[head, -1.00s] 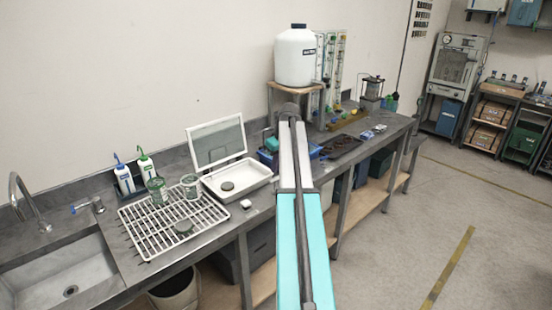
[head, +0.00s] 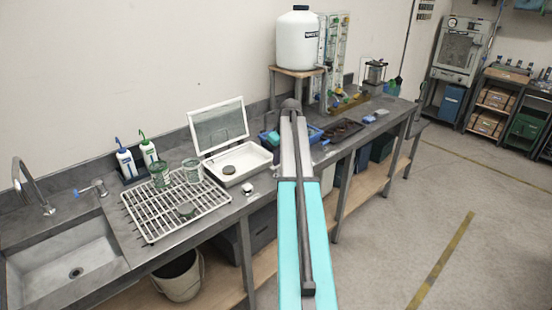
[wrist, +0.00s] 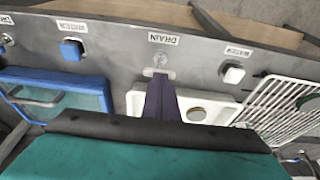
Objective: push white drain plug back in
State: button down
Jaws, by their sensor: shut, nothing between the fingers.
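My gripper (wrist: 160,98) shows in the wrist view as dark fingers, shut and empty, pointing at the bench's front strip. Its tip is at a pale plate with a small silvery fitting (wrist: 160,58), under an upside-down label reading DRAIN. The tip covers part of the plate; I cannot tell whether it touches or how far in the fitting sits. In the head view my arm hides the gripper and the drain fitting.
A blue knob (wrist: 72,50) and blue tray (wrist: 60,88) are left in the wrist view. The white lidded tray (head: 262,160) and white wire rack (head: 150,226) are close by. A sink (head: 70,255) is at far left. Open floor lies right of the bench.

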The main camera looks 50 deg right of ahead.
jog(key=shift+f, duration=0.85)
jog(key=shift+s, duration=0.1)
jog(key=shift+a, duration=0.1)
jog(key=w+v, duration=0.1)
jog(key=v, duration=1.3)
jog(key=shift+w+r+b, duration=0.25)
jog(key=shift+r+b, duration=0.1)
jog(key=shift+b, duration=0.1)
jog(key=shift+s, duration=0.15)
